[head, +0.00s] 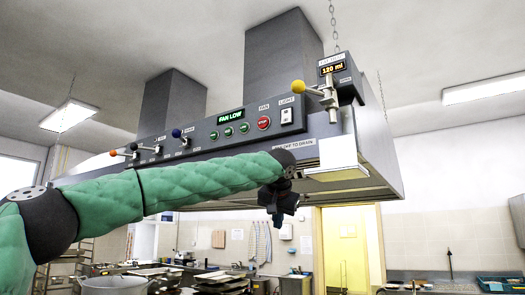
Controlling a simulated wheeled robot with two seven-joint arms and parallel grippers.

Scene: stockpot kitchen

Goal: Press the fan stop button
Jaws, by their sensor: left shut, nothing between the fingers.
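My left arm, in a green padded sleeve, reaches in from the left below the panel. My left gripper (278,214) hangs at its end, pointing down, below the hood's front edge and well apart from the red button. It is shut and empty. My right gripper is out of view.
Coloured knobs (176,133) stick out at the panel's left. A large pot (112,286) stands low at left.

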